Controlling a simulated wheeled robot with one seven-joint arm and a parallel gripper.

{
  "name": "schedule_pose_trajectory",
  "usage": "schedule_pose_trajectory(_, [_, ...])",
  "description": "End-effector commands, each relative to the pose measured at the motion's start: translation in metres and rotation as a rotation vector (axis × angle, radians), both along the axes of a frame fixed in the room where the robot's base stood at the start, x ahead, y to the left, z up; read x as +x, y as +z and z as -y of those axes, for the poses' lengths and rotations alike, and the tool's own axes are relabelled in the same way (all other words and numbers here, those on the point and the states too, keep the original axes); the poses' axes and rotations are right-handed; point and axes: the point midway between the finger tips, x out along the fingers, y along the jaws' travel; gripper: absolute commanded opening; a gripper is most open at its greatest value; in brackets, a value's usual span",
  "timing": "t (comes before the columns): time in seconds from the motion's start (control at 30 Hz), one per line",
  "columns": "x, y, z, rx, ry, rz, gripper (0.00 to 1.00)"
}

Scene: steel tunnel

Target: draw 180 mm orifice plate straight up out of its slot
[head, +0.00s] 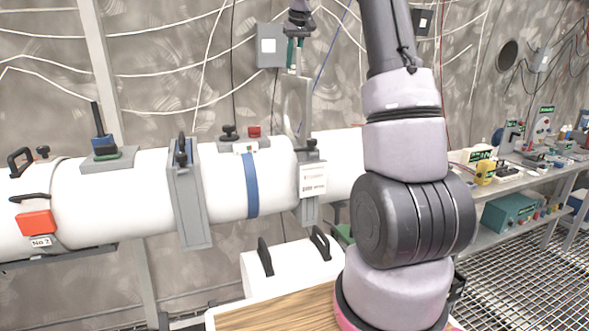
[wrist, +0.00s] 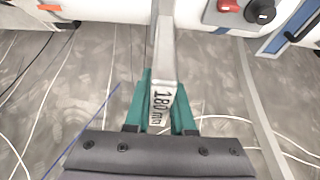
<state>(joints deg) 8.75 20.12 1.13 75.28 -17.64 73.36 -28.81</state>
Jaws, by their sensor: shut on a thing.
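My gripper (head: 295,62) is at the top middle of the head view, above the white pipe. In the wrist view its green fingers (wrist: 160,105) are closed on both sides of the grey handle of the 180 mm orifice plate (wrist: 162,72), which carries a "180 mm" label. In the head view the pale plate (head: 304,105) hangs upright below the fingers, a long stretch of it showing above the pipe. Its lower end meets the top of the grey slot housing (head: 309,208); I cannot tell whether any of it is still inside.
The white pipe (head: 226,190) runs across the left, with a blue band (head: 251,185), another grey flange (head: 189,195) and a red knob (head: 254,132). A grey wall box (head: 270,46) is close behind my gripper. A bench (head: 535,160) with equipment stands right.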

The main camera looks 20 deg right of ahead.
Motion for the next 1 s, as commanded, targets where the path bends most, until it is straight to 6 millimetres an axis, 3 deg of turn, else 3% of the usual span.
schedule_pose_trajectory(1.0, [0.000, 0.063, 0.000, 0.000, 0.000, 0.002, 0.00])
